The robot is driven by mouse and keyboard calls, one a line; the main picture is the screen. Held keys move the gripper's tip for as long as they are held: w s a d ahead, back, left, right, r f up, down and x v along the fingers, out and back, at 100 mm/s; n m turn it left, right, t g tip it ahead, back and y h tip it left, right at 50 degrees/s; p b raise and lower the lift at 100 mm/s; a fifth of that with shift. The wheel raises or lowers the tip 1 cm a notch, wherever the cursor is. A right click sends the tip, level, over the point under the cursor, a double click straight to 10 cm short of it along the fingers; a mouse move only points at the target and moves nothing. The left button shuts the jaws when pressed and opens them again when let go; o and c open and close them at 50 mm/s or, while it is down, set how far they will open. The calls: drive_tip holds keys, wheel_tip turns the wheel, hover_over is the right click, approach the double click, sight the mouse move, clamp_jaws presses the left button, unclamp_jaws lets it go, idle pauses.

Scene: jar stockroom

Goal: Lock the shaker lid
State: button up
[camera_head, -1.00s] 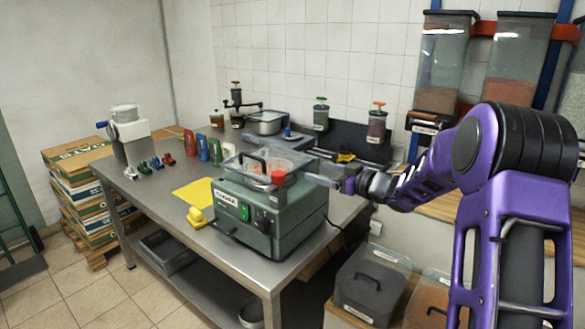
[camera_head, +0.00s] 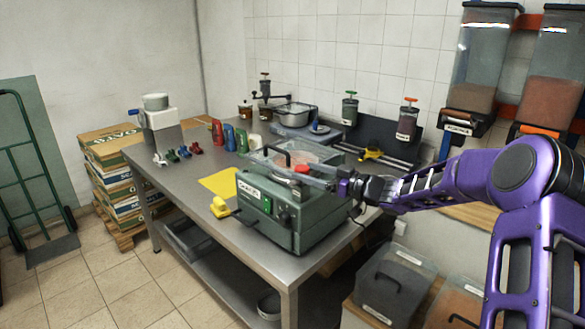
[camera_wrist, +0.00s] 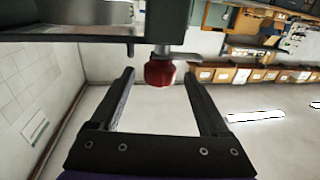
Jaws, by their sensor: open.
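The shaker is a green box-shaped machine (camera_head: 290,220) on the steel table. Its clear lid (camera_head: 318,157) with a black handle lies over the top; I cannot tell whether it is fully seated. A red knob (camera_head: 302,169) is at the lid's right side. In the wrist view the red knob (camera_wrist: 160,72) hangs on a short metal stem below a dark edge. My gripper (camera_head: 312,172) comes from the right, its tips close to the knob. In the wrist view my gripper (camera_wrist: 160,75) is open, with the knob between or just beyond the fingertips; contact is not visible.
A yellow sheet (camera_head: 220,182) and a yellow object (camera_head: 220,208) lie left of the shaker. Colored bottles (camera_head: 228,138) and a steel pan (camera_head: 295,114) stand behind. Clear bins (camera_head: 392,285) sit low at the right. The table's front left is clear.

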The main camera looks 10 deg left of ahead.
drive_tip(key=x, duration=0.5)
drive_tip(key=shift+w+a, duration=0.15)
drive_tip(key=shift+a, duration=0.1)
clamp_jaws()
